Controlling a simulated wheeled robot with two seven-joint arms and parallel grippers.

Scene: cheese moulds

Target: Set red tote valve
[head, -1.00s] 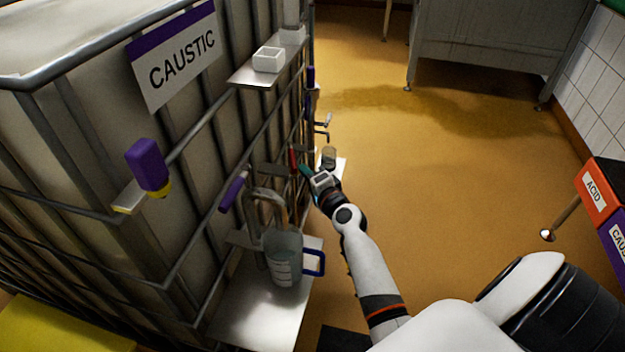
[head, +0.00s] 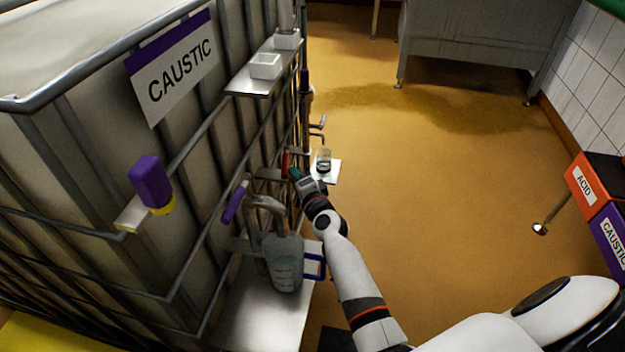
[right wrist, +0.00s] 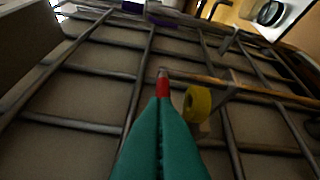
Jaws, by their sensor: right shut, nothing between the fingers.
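The red valve handle (head: 286,162) stands roughly upright on the far tote's outlet, past the caustic tote's corner in the head view. My right gripper (head: 294,174) is shut with nothing between its teal fingers. Its tips are right at the handle, on its near right side. In the right wrist view the red handle (right wrist: 163,86) shows end-on just beyond the shut fingertips (right wrist: 161,104). I cannot tell whether they touch it. My left gripper is not in view.
A purple valve handle (head: 235,202) sits nearer, above a jug (head: 284,264) on a metal shelf (head: 262,318). A glass (head: 323,160) stands on a small plate beyond my gripper. Open floor (head: 430,220) lies to the right.

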